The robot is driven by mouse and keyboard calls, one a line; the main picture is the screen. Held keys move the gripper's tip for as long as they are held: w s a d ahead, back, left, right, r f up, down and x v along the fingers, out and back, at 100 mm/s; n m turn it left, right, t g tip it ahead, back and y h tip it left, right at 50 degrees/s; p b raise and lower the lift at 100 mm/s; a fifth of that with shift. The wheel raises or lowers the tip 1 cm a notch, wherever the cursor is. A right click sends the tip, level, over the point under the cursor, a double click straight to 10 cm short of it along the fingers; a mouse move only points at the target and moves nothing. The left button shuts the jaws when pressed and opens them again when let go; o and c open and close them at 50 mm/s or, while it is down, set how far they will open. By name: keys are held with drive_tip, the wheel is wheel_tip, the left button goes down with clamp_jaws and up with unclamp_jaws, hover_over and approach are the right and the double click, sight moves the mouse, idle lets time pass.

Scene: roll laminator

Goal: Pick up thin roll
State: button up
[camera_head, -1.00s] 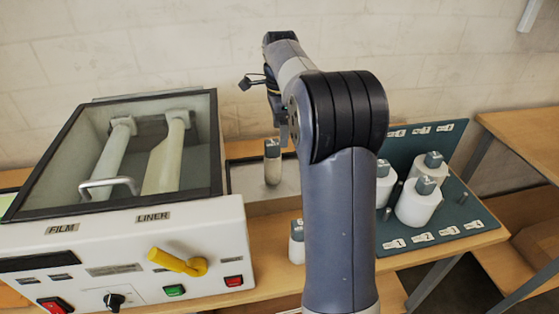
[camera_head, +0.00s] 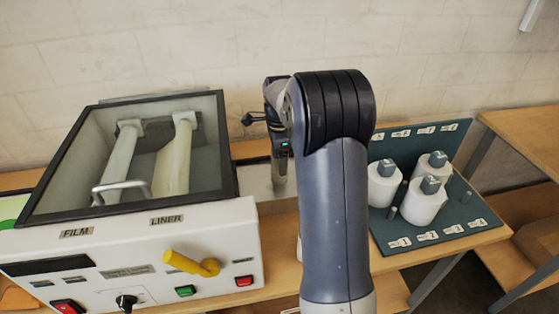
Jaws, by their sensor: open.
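My gripper (camera_head: 280,168) points down over the pale tray between the laminator and the roll rack. It is small and partly behind my arm, so its fingers are hard to make out. The thin roll that stood upright here is mostly or wholly hidden by the gripper, and I cannot tell whether the jaws are around it or beside it. The gripper is open.
The laminator (camera_head: 140,235) with its glass lid (camera_head: 75,180) and yellow lever (camera_head: 185,262) stands at the left. The teal rack (camera_head: 460,205) at the right holds white rolls (camera_head: 425,205). My arm hides the table's middle.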

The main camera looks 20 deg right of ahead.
drive_tip(key=c, duration=1.1)
